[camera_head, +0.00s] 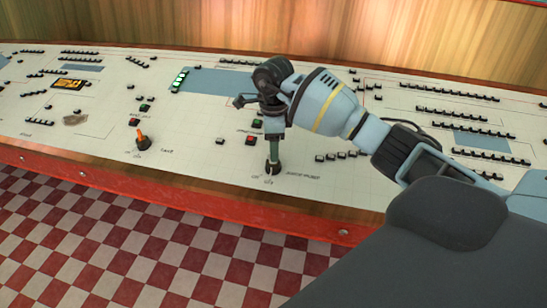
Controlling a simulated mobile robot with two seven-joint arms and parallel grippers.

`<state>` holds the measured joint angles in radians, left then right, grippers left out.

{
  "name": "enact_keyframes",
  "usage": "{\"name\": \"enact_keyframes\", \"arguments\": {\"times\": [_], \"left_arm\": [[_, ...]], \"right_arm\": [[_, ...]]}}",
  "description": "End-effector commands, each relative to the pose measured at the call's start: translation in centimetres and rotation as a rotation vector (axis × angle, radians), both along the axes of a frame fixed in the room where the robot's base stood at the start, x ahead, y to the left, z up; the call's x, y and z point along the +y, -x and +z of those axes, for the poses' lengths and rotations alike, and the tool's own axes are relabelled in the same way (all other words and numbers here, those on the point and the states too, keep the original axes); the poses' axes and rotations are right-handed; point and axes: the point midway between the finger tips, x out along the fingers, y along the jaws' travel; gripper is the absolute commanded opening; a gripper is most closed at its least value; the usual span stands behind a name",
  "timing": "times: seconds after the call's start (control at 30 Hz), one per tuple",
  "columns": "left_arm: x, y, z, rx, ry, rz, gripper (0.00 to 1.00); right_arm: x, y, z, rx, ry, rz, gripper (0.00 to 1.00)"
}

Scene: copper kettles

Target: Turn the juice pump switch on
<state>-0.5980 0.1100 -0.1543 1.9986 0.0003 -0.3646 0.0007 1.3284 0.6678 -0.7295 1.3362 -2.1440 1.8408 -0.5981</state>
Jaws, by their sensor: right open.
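A switch with a dark round base (272,168) sits near the front edge of the sloping control panel (200,150). Small lettering stands around it, too small to read surely. My right gripper (273,148) comes from the right and points down right over this switch. Its jaws are open, with the fingertips just above or around the switch; I cannot tell whether they touch it. The gripper hides the upper part of the switch, so its lever position cannot be told. My left gripper is not in view.
A second switch with an orange lever (142,138) stands to the left on the panel. Red, green and black buttons lie around, with a red button (250,141) close to my gripper. A wooden, red-edged rim (200,190) runs along the front. A wooden wall (180,30) stands behind.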

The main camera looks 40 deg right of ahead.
Motion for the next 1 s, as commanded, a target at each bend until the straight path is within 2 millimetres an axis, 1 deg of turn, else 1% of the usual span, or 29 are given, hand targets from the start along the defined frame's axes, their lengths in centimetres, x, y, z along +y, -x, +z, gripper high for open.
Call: {"name": "enact_keyframes", "arguments": {"times": [0.03,0.1,0.3,0.43,0.73,1.0], "left_arm": [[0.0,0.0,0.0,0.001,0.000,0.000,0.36],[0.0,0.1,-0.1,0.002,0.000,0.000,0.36],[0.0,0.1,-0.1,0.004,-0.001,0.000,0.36],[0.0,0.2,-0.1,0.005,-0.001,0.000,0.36],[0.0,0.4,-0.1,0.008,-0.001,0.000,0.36],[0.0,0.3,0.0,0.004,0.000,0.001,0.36]], "right_arm": [[0.0,0.1,-1.0,0.005,-0.002,0.000,0.58],[0.0,0.1,-2.1,0.004,-0.001,0.000,0.58],[0.1,0.0,-4.5,0.003,-0.002,0.000,0.58],[0.1,0.0,-5.2,0.001,-0.003,0.001,0.58],[0.0,0.0,-5.4,0.000,-0.002,0.001,0.58],[0.1,0.0,-5.4,0.000,-0.002,0.001,0.22]]}}
